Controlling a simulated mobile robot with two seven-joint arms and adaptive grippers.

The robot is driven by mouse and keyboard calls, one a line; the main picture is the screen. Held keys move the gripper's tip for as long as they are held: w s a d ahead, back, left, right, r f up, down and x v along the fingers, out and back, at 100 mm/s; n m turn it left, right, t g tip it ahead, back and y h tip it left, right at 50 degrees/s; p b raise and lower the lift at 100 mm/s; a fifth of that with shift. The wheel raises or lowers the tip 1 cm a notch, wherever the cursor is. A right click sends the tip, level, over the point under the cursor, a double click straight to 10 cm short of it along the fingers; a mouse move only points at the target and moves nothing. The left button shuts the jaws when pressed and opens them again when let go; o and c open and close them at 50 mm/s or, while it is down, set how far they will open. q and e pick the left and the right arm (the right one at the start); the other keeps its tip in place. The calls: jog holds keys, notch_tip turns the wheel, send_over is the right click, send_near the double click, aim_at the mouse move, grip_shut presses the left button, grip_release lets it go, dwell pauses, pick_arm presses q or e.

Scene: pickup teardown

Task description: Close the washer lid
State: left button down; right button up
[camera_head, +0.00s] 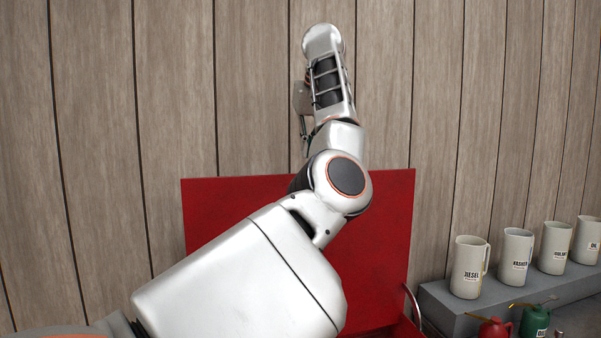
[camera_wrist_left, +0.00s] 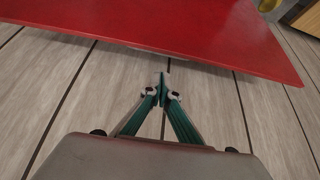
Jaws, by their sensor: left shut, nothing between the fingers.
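The washer lid is a red panel (camera_head: 385,235) standing raised against the plank wall in the head view, with its lower middle hidden behind my left arm. In the left wrist view the red lid (camera_wrist_left: 190,28) fills the top of the picture, with one long edge crossing it. My left gripper (camera_wrist_left: 163,82) is shut and empty, its fingertips together just short of that edge in the picture. Whether they touch the lid cannot be told. In the head view the gripper is mostly hidden beside my raised forearm, above the lid's top edge. My right gripper is not in view.
A grey shelf (camera_head: 443,302) at the right holds several labelled cream jugs, including a diesel jug (camera_head: 468,268). A red oil can (camera_head: 494,328) and a green oil can (camera_head: 535,321) stand in front. The plank wall (camera_head: 240,90) stands close behind the lid.

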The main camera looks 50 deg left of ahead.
pick_arm(q)
jog(key=x, duration=0.9)
jog(key=shift+f, duration=0.4)
